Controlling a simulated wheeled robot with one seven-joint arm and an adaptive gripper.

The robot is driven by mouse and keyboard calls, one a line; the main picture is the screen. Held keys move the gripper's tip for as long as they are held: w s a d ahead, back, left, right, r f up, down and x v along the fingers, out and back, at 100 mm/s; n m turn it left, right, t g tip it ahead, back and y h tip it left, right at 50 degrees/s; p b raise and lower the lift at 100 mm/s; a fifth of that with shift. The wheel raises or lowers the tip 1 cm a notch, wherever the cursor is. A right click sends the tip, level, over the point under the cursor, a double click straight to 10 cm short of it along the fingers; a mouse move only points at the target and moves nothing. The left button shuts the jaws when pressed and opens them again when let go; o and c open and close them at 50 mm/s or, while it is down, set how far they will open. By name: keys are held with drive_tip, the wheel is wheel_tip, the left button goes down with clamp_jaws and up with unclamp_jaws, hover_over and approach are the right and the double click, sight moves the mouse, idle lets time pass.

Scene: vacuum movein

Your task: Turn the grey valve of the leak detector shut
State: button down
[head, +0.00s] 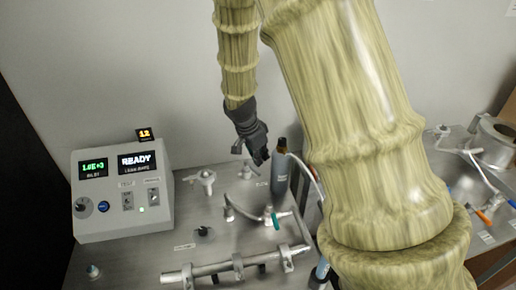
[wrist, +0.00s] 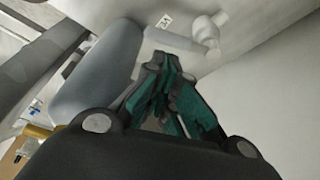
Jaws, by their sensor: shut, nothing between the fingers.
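My gripper (head: 262,158) hangs over the back of the metal bench, beside the grey-blue bottle. In the wrist view its dark and teal fingers (wrist: 172,85) are together, with nothing between them. A small grey fitting (head: 247,171) stands just below and left of the gripper; it may be the grey valve, but its handle cannot be made out. A pale branched fitting (head: 202,180) stands farther left. The leak detector is the grey box (head: 121,197) at the left, its screen reading READY. I cannot tell whether the fingers touch the fitting.
The grey-blue bottle (head: 280,175) stands close to the right of my gripper and fills the left of the wrist view (wrist: 98,75). A teal-handled valve (head: 275,221), a black knob (head: 204,232) and a metal pipe (head: 213,268) lie nearer the front. My arm hides the bench's right side.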

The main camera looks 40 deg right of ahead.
drive_tip(key=shift+p+x, duration=0.3)
drive_tip(key=shift+x, duration=1.1)
